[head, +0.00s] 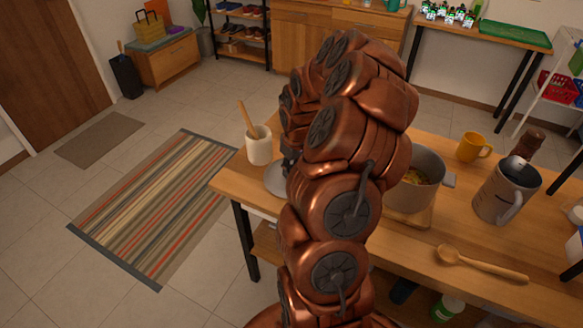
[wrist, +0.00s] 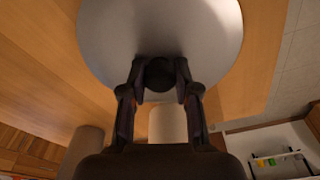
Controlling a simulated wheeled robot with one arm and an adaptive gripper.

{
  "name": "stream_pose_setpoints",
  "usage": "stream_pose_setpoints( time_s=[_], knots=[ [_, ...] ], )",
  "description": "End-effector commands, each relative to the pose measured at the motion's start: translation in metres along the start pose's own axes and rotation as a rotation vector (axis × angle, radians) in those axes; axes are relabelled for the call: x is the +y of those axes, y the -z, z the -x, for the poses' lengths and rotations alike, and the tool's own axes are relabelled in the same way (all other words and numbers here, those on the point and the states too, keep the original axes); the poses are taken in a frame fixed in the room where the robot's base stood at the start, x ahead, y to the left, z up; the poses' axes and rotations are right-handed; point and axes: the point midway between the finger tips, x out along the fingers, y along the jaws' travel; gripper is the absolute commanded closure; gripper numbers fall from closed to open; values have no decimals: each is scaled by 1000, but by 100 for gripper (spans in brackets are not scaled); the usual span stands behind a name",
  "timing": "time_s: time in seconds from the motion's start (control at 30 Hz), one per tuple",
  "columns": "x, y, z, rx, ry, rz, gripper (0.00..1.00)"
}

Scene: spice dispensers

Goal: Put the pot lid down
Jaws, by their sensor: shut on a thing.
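The pot lid is a grey disc that fills the top of the wrist view (wrist: 160,28), with a dark round knob in its middle. My gripper (wrist: 158,76) is shut on that knob, one finger on each side. In the head view a sliver of the lid (head: 274,181) shows near the left end of the wooden table (head: 232,183), beside the white mortar. I cannot tell whether the lid touches the tabletop. My arm hides the rest of the lid and most of the gripper. The grey pot (head: 416,193) stands uncovered on a wooden board, with food inside.
The white mortar (head: 259,150) with a wooden pestle (head: 247,117) stands close to the lid. A grey jug (head: 498,198), a yellow mug (head: 470,147), a brown pepper mill (head: 528,146) and a wooden spoon (head: 485,265) occupy the table's right side.

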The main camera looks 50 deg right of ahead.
Motion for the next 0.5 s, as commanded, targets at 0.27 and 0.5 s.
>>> stream_pose_setpoints(
  time_s=[0.27,0.5],
  knots=[
    [0,0,0,0,0,0,44],
    [0,0,0,0,0,0,44]
  ],
)
